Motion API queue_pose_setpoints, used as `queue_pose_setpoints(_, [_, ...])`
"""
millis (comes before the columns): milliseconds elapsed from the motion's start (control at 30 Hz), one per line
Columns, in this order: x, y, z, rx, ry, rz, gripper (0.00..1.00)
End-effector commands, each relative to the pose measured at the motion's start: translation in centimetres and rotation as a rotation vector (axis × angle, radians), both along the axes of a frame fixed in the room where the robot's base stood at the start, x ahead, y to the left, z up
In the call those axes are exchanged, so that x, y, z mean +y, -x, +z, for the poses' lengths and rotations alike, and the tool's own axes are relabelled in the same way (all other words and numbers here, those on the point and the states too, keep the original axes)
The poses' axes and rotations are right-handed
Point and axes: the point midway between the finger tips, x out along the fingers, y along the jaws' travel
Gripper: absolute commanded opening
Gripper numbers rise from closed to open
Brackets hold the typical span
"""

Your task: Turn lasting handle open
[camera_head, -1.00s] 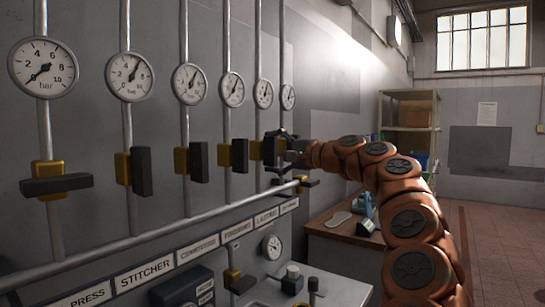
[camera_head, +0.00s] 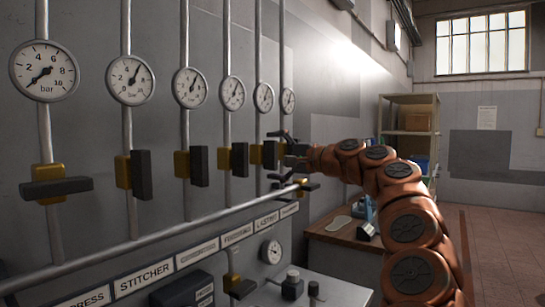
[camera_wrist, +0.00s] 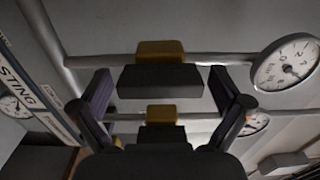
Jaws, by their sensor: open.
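The lasting valve has a dark handle (camera_head: 270,153) on a yellow body (camera_head: 256,153), on the pipe above the LASTING label (camera_head: 266,221). In the wrist view the dark handle (camera_wrist: 160,82) lies along its pipe, in front of the yellow body (camera_wrist: 160,51). My gripper (camera_head: 280,156) is at this handle. In the wrist view its two fingers (camera_wrist: 160,93) are spread wide, one beyond each end of the handle, with gaps. The lasting gauge (camera_head: 263,97) is above; its reading is too small to tell.
Other valves stand in a row to the left; the press handle (camera_head: 56,187) lies across its pipe. Another valve (camera_wrist: 160,112) is just beyond the lasting one. A horizontal rail (camera_head: 160,236) runs below the valves. A workbench (camera_head: 345,232) stands beyond.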

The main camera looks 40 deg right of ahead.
Motion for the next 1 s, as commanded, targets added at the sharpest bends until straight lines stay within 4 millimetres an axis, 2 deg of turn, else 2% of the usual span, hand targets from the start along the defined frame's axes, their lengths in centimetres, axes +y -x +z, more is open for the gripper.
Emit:
queue_pose_setpoints(133, [-0.1,0.3,0.0,-0.001,-0.001,0.0,1.0])
queue_pose_setpoints(267, [-0.5,1.4,0.1,-0.003,-0.002,-0.001,1.0])
queue_pose_setpoints(700, [-3.0,8.7,0.1,-0.002,0.0,-0.001,1.0])
queue_pose_setpoints(1000, [-3.9,11.2,0.0,0.0,0.0,-0.001,1.0])
